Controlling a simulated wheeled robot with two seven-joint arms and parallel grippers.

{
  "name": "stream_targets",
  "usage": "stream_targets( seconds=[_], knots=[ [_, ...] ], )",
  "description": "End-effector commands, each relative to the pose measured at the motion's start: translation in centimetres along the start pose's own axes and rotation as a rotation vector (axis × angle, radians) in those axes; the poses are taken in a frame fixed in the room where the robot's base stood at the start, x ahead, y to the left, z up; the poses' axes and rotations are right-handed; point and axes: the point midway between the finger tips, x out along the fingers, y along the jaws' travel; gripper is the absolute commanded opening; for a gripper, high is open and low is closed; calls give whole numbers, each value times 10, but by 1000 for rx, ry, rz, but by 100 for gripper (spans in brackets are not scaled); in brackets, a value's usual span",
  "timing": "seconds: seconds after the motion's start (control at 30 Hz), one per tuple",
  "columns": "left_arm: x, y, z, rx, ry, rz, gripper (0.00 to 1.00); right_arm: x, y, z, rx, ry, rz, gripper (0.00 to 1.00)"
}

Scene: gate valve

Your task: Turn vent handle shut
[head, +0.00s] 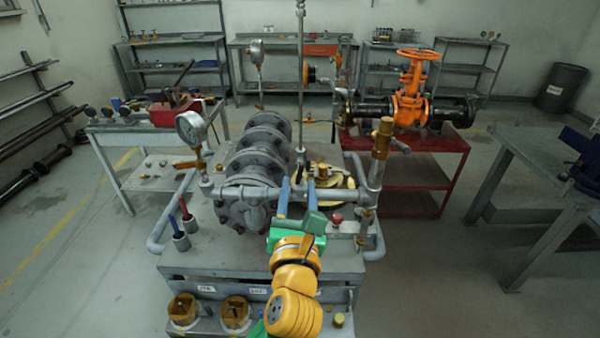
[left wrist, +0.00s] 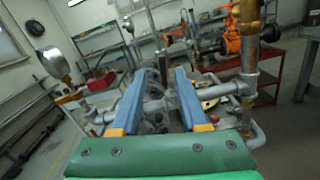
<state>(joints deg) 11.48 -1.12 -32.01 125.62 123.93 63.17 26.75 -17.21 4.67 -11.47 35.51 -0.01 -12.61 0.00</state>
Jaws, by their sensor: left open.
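My left gripper (head: 298,188) reaches in from the bottom middle over the grey pipe rig. Its two blue fingers are apart and nothing shows held between them. In the left wrist view the fingers of the left gripper (left wrist: 158,80) point at the horizontal grey pipe (left wrist: 152,107). A small dark upright piece (left wrist: 165,62) shows between and beyond the fingertips; I cannot tell whether it is the vent handle. In the head view the grey pipe (head: 253,193) passes by the fingertips, which hide part of it. I cannot tell whether they touch it. My right gripper is not in view.
A pressure gauge (head: 191,128) stands left and a brass-topped upright pipe (head: 381,140) right of the gripper. A tall thin rod (head: 300,80) rises just beyond it. A red knob (head: 337,218) is close on the right. An orange valve (head: 411,95) stands behind on a red table (head: 415,175).

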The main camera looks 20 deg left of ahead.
Motion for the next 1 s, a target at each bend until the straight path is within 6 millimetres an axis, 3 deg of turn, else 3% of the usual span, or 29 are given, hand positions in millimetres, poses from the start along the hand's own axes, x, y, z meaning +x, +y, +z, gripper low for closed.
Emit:
stream_targets(
  seconds=[0.4,0.67,0.7,0.87,1.0],
  knots=[
    [66,-3,-8,-17,44,-9,44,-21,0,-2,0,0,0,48],
    [71,-4,-11,-19,44,-9,44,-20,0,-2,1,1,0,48],
    [71,-4,-11,-19,44,-9,41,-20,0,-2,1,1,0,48],
    [71,-4,-11,-18,44,-10,0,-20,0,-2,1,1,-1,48],
    [71,-4,-11,-18,44,-10,0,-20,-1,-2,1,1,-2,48]
  ],
)
